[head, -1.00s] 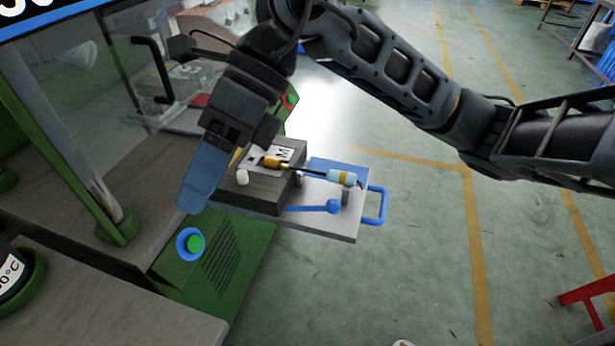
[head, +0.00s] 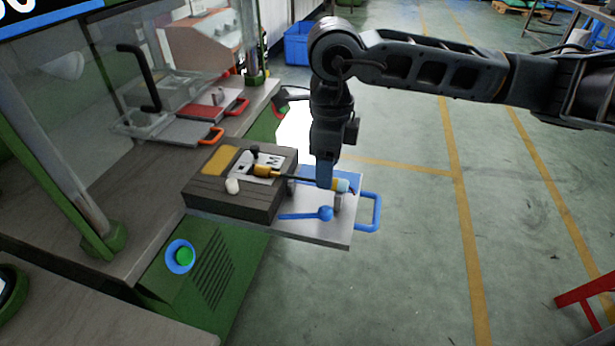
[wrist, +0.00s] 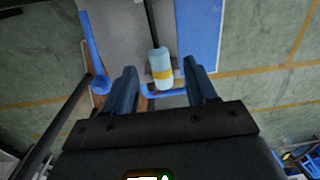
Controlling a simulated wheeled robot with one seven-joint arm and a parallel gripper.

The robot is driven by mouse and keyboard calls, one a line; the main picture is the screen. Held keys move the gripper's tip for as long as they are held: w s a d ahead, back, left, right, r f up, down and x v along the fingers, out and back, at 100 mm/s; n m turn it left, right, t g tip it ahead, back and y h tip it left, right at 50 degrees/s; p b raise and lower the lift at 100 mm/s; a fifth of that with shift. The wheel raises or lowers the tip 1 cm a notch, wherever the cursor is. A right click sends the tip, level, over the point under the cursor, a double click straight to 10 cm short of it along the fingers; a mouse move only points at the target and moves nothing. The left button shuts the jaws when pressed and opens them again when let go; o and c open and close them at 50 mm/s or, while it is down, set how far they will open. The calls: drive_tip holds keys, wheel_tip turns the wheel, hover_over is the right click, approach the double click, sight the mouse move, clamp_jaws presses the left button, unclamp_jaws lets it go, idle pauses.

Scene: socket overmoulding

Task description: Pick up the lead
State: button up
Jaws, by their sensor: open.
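The lead runs from a gold socket (head: 264,170) at the block to a light blue and yellow end (head: 343,186) above the plate, joined by a thin dark cable (head: 295,178). In the wrist view its light blue and yellow end (wrist: 162,66) lies between and slightly ahead of my two fingers. My gripper (head: 325,180) points down over the cable, near the light blue end. In the wrist view my gripper (wrist: 160,82) is open with nothing clamped. In the head view the fingers hide part of the cable.
The dark block (head: 232,196) sits on a metal plate (head: 335,234) with a blue handle (head: 371,212). A blue lever (head: 322,214) lies in front of the lead. The green machine post (head: 100,235) stands left; open floor lies right.

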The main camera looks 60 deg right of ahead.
drive_tip(key=shift+f, duration=1.55)
clamp_jaws()
